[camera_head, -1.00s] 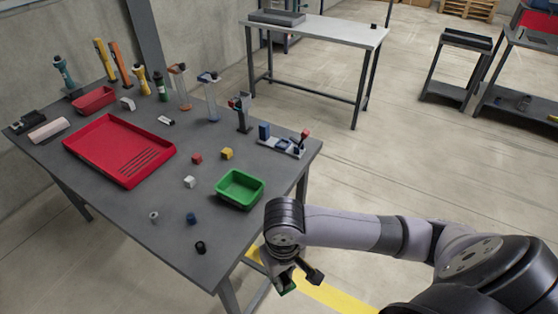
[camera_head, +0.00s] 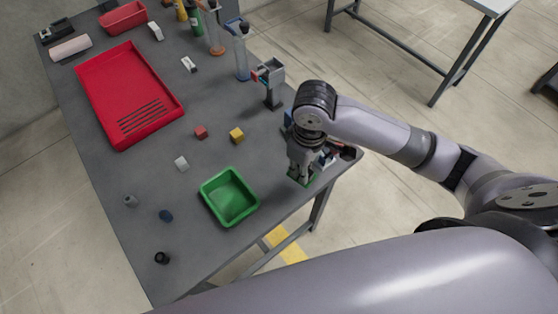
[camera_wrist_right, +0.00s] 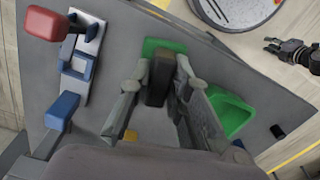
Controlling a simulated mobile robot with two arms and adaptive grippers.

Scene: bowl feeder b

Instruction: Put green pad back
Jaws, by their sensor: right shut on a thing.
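The green pad (camera_head: 300,180) shows as a small green plate under my right gripper (camera_head: 301,174), at the table's right corner. In the right wrist view, the green pad (camera_wrist_right: 163,46) sticks out past the fingertips of my right gripper (camera_wrist_right: 161,72). The gripper is shut on a dark upright block that seems to belong to the pad. I cannot tell whether the pad touches the table. At the upper right of the right wrist view, a dark jointed part (camera_wrist_right: 290,50) looks like my left gripper; its fingers are too small to read.
A green bin (camera_head: 229,196) stands close to the gripper. A white fixture with blue blocks (camera_wrist_right: 78,66) and a red-topped part (camera_wrist_right: 46,24) are beside it. A red tray (camera_head: 128,95), yellow cube (camera_head: 237,135) and red cube (camera_head: 201,132) lie farther off. The front table has free room.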

